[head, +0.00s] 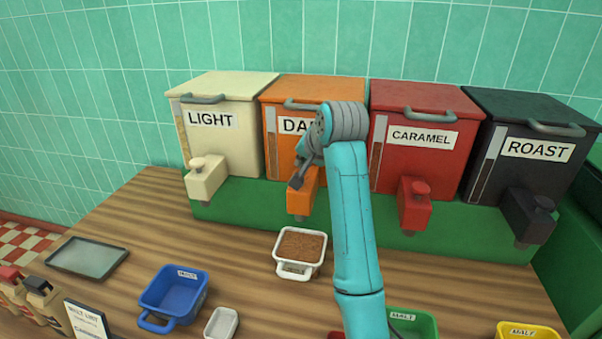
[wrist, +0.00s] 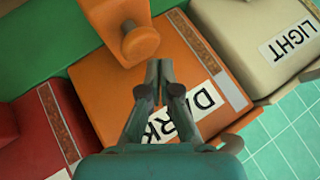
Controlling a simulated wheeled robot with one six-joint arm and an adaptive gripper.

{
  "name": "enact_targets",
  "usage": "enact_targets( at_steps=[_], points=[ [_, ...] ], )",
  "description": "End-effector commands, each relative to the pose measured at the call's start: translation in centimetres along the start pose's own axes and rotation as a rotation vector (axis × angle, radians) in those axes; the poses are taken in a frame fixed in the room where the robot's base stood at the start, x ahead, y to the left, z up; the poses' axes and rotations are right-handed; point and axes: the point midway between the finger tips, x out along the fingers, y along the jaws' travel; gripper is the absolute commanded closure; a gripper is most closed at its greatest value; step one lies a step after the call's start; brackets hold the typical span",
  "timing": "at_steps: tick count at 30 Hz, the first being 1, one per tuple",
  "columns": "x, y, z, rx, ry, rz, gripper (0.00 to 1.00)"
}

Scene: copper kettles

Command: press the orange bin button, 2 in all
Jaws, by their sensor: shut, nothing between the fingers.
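The orange bin (head: 285,92), labelled with a partly covered word starting "DA", stands on the green stand between the cream and red bins. Its spout (head: 301,202) sticks out at the front. In the wrist view the bin (wrist: 185,75) reads "DARK", and its round orange button (wrist: 141,43) shows on the spout. My gripper (head: 295,182) is shut and empty at the spout; it hides the button in the head view. In the wrist view its fingertips (wrist: 158,68) are just beside the button; I cannot tell whether they touch it.
A white tub (head: 285,268) filled with brown grain sits below the orange spout. Cream LIGHT (head: 245,145), red CARAMEL (head: 400,165) and black ROAST (head: 490,170) bins flank it. A blue tub (head: 172,300), small white dish (head: 221,323) and grey tray (head: 88,257) stand on the counter.

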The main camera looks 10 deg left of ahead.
Motion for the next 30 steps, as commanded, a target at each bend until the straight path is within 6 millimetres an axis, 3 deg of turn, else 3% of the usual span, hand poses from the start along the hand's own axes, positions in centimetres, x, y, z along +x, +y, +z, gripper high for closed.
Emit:
enact_targets(
  at_steps=[13,30],
  points=[
    [-0.4,-0.3,-0.3,0.0,0.001,-0.001,1.0],
    [-3.5,-2.5,-2.5,0.0,0.001,0.0,1.0]
  ],
)
